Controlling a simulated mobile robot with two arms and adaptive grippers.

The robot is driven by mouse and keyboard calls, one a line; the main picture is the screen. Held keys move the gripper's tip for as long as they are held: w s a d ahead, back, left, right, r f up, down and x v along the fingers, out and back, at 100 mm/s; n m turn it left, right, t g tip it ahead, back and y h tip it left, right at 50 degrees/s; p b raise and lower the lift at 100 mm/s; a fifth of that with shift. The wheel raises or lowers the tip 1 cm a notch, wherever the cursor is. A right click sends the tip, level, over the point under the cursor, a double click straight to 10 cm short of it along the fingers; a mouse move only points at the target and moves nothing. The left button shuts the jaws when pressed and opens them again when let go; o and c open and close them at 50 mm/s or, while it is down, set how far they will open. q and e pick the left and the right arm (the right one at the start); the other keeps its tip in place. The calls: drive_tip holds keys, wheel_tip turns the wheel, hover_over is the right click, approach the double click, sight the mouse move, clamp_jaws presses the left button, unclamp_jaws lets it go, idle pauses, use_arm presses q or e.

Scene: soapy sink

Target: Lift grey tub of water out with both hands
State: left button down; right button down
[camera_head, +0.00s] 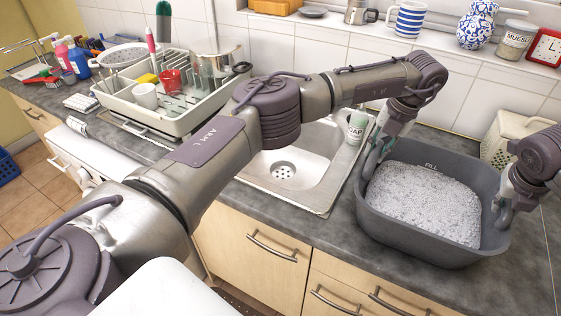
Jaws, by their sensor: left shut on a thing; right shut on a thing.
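The grey tub (430,250) is at the right, over the dark counter beside the sink. It holds foamy, soapy water (424,205) and looks level, with the word FILL on its inner back wall. My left gripper (372,160) is shut on the tub's left rim, next to the sink. My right gripper (503,212) is shut on the tub's right rim. I cannot tell whether the tub's base touches the counter.
The steel sink (325,190) is left of the tub, with a soap bottle (356,127) at its right back corner. A dish rack (190,115) with cups stands further left. A cream basket (503,138) stands behind the tub. A tiled ledge (480,57) holds jars and mugs.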

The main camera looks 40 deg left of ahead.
use_arm(q)
drive_tip(key=shift+f, duration=0.15)
use_arm(e)
drive_tip(key=shift+f, duration=0.15)
use_arm(q)
drive_tip(key=c, duration=0.9)
unclamp_jaws()
drive_tip(key=shift+c, duration=0.2)
drive_tip(key=shift+o, duration=0.2)
drive_tip(key=shift+f, duration=0.15)
use_arm(e)
drive_tip(key=shift+s+f, duration=0.15)
drive_tip(key=shift+f, duration=0.15)
use_arm(q)
drive_tip(key=o, duration=0.6)
use_arm(e)
drive_tip(key=c, duration=1.2)
unclamp_jaws()
drive_tip(key=shift+c, duration=0.2)
drive_tip(key=shift+o, duration=1.4)
drive_tip(key=shift+r, duration=0.1)
use_arm(q)
drive_tip(key=shift+w, duration=0.1)
use_arm(e)
drive_tip(key=shift+w+r, duration=0.1)
drive_tip(key=shift+w, duration=0.1)
